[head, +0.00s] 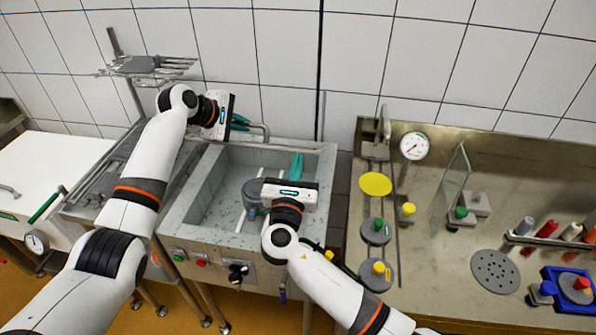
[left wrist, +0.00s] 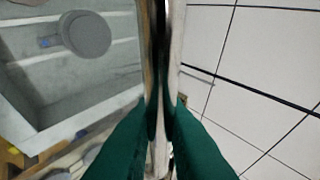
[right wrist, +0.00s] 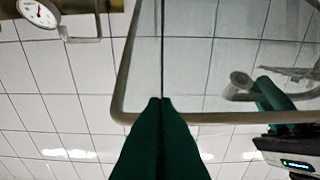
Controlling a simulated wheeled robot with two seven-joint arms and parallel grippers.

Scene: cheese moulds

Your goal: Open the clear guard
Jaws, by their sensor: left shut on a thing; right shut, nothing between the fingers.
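The clear guard shows in the right wrist view as a thin metal-rimmed frame (right wrist: 225,118) with a rounded corner and the wall tiles visible through it. My left gripper (head: 242,122) is at the back of the sink, shut on a metal bar that bends at its end (head: 267,131). In the left wrist view this bar (left wrist: 160,140) runs between the green fingers. My right gripper (head: 295,160) is above the sink, shut and empty. In the right wrist view its fingertips (right wrist: 163,102) overlap the frame's bar; I cannot tell whether they touch.
The stone-grey sink (head: 190,206) holds a round grey object (head: 251,190), partly hidden by my right gripper. The steel bench (head: 440,255) at right bears a gauge (head: 414,146), an upright clear panel (head: 452,180) and a yellow disc (head: 376,184). A rack (head: 150,66) hangs at upper left.

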